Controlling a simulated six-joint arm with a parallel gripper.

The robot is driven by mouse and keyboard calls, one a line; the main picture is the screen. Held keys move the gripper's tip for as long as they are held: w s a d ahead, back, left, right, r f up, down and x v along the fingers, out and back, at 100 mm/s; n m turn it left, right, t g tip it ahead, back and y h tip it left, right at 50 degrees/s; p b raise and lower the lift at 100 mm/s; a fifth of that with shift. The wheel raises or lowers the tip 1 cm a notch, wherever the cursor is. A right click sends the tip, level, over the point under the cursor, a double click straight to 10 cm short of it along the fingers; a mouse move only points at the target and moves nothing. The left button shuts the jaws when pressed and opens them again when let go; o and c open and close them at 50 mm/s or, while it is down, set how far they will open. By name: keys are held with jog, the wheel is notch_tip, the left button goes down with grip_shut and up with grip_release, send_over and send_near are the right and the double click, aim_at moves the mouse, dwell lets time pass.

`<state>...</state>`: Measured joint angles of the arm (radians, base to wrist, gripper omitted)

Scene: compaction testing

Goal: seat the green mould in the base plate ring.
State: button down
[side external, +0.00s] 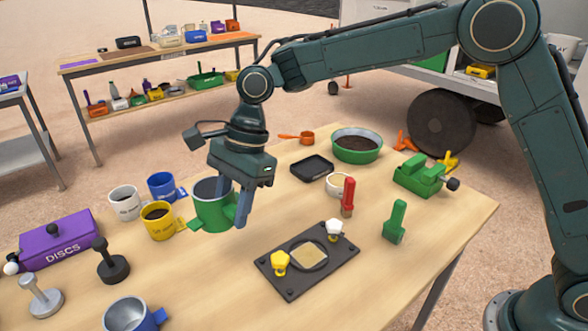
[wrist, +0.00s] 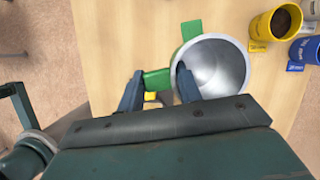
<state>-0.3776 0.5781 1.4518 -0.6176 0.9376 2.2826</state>
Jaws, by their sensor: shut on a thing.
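The green mould (side external: 213,213) is an upright green cup with a grey metal inside and green side lugs. My gripper (side external: 240,205) is shut on it, one finger inside the mould and one outside. In the wrist view the fingers (wrist: 158,88) straddle the wall of the mould (wrist: 222,62) near a green lug. I cannot tell whether the mould touches the table. The black base plate (side external: 292,284) lies on the table to the right and nearer the camera. Its round ring (side external: 324,264) surrounds a tan disc, with a yellow knob (side external: 280,262) and a white knob (side external: 334,230) beside it.
Yellow (side external: 158,220), white (side external: 125,203) and blue (side external: 162,186) mugs stand left of the mould. A red-handled tool (side external: 347,197) and a green block (side external: 395,222) stand beyond the plate. A black tray (side external: 312,168) lies behind. Bare table separates mould and plate.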

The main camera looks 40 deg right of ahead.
jog(key=s+d+f+n, duration=0.2)
jog(key=s+d+f, duration=0.1)
jog(key=d, duration=0.5)
jog(key=s+d+f+n+g, duration=0.1)
jog(key=s+d+f+n, duration=0.1)
jog(key=d, duration=0.7)
jog(key=s+n, duration=0.1)
jog(key=s, duration=0.1)
jog(key=shift+s+f+g+h, duration=0.3)
jog(key=shift+s+f, duration=0.05)
jog(key=shift+f, duration=0.05)
jog(key=shift+f, duration=0.25)
jog(key=shift+f, duration=3.2)
jog(key=shift+a+f, duration=0.1)
jog(key=shift+f, duration=0.05)
jog(key=m, duration=0.1)
jog(key=a+m+t, duration=0.1)
jog(key=m, duration=0.1)
jog(key=shift+s+a+m, duration=0.1)
jog(key=shift+s+m, duration=0.2)
jog(key=shift+s, duration=0.1)
jog(key=shift+s+a+m+t, duration=0.1)
jog(key=shift+a+m+t, duration=0.25)
jog(key=shift+m, duration=0.5)
jog(key=shift+a+m+t, duration=0.35)
jog(key=shift+m, duration=0.5)
